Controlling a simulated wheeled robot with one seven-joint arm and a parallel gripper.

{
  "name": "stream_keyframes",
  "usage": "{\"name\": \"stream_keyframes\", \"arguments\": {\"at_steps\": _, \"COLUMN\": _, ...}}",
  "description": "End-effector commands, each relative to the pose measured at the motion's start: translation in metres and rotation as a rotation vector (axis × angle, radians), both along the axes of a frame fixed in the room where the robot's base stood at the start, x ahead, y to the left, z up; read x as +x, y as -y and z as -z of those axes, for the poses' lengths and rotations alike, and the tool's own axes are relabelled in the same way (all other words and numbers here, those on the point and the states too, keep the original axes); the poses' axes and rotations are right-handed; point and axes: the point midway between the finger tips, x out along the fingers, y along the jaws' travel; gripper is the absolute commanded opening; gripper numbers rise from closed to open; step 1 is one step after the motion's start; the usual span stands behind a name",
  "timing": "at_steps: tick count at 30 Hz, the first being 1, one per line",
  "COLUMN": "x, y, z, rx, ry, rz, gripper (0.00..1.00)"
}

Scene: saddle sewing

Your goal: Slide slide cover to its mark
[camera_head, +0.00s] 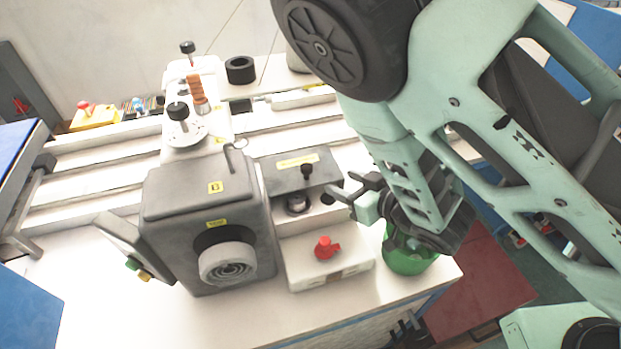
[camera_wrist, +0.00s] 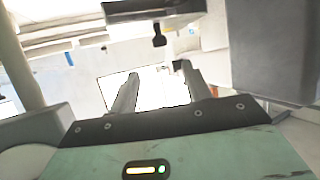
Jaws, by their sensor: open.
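The slide cover looks to be the dark grey plate (camera_head: 290,172) with a yellow label and an upright black knob (camera_head: 306,172), on top of the white box right of the grey machine head. In the wrist view a dark plate (camera_wrist: 150,9) and its black knob (camera_wrist: 158,36) show at the top, beyond my fingertips. My gripper (camera_head: 341,201) is open and empty, just right of the box and apart from the knob. Its two fingers also show in the wrist view (camera_wrist: 156,74). I cannot make out the mark for certain.
A round socket (camera_head: 298,203) and a dark hole lie in front of the plate. A red knob (camera_head: 325,247) stands on the box's lower front step. The grey machine head (camera_head: 212,195) stands close left. A green bin (camera_head: 408,262) sits under my wrist at the right.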

Motion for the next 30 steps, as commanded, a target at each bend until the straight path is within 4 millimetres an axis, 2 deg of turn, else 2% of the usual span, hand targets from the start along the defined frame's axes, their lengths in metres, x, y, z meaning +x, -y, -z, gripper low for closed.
{"name": "stream_keyframes", "arguments": {"at_steps": 1, "x": 0.002, "y": -0.003, "z": 0.006, "rx": 0.003, "ry": 0.003, "rz": -0.002, "gripper": 0.49}}
{"name": "stream_keyframes", "arguments": {"at_steps": 5, "x": 0.008, "y": -0.007, "z": 0.008, "rx": 0.002, "ry": 0.002, "rz": 0.000, "gripper": 0.49}}
{"name": "stream_keyframes", "arguments": {"at_steps": 8, "x": 0.020, "y": -0.016, "z": 0.008, "rx": -0.001, "ry": 0.000, "rz": -0.003, "gripper": 0.49}}
{"name": "stream_keyframes", "arguments": {"at_steps": 21, "x": 0.077, "y": -0.061, "z": 0.038, "rx": -0.001, "ry": 0.001, "rz": -0.002, "gripper": 0.49}}
{"name": "stream_keyframes", "arguments": {"at_steps": 30, "x": 0.091, "y": -0.073, "z": 0.048, "rx": 0.000, "ry": -0.001, "rz": 0.001, "gripper": 0.49}}
